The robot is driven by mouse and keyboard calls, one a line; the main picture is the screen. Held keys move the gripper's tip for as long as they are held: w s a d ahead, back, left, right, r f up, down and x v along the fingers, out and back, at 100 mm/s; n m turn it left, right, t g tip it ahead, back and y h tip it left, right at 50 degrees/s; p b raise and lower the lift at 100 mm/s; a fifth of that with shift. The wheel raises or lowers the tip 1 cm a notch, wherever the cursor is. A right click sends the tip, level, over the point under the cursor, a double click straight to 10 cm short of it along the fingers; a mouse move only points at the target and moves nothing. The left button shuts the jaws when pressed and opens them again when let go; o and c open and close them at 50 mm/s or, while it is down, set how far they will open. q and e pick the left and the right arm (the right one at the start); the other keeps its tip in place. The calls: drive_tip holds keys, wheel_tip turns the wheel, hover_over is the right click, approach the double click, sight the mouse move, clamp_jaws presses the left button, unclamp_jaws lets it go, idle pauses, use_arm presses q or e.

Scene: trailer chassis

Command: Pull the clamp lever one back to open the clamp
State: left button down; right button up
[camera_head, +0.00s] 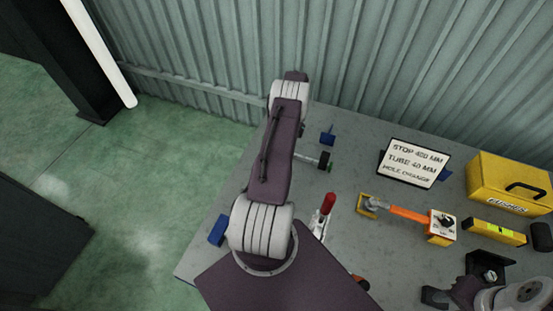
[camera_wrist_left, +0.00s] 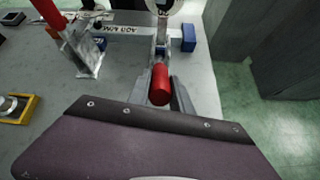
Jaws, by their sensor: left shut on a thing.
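In the left wrist view a red clamp lever handle (camera_wrist_left: 160,84) lies between the grey fingers of my left gripper (camera_wrist_left: 162,92), which is shut on it. The lever's metal part runs away from the handle toward a round metal piece at the top edge. A second clamp (camera_wrist_left: 85,50) with a raised red handle (camera_wrist_left: 47,12) stands to its left. That red handle also shows in the head view (camera_head: 328,203), right of my left arm. My left arm hides the held lever and left gripper there. My right gripper (camera_head: 457,284) is open at the lower right, apart from the clamps.
A grey table (camera_head: 345,165) holds a sign (camera_head: 413,163), a yellow case (camera_head: 508,183), an orange-handled tool (camera_head: 405,212) and a yellow level (camera_head: 494,231). A corrugated wall (camera_head: 400,65) stands behind. Green floor (camera_head: 150,180) is left.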

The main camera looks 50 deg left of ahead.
use_arm(q)
drive_tip(key=shift+f, duration=0.1)
drive_tip(key=c, duration=1.1)
unclamp_jaws()
drive_tip(key=shift+c, duration=0.2)
drive_tip(key=r, duration=0.3)
drive_tip(key=d+r+b, duration=0.1)
drive_tip(key=shift+w+r, duration=0.25)
drive_tip(key=shift+r, duration=0.1)
drive_tip(key=w+d+r, duration=0.4)
drive_tip(key=d+r, duration=0.2)
drive_tip(key=d, duration=0.3)
drive_tip(key=shift+w+d+r, duration=0.15)
drive_tip(key=shift+w+d, duration=0.1)
drive_tip(key=shift+d, duration=0.05)
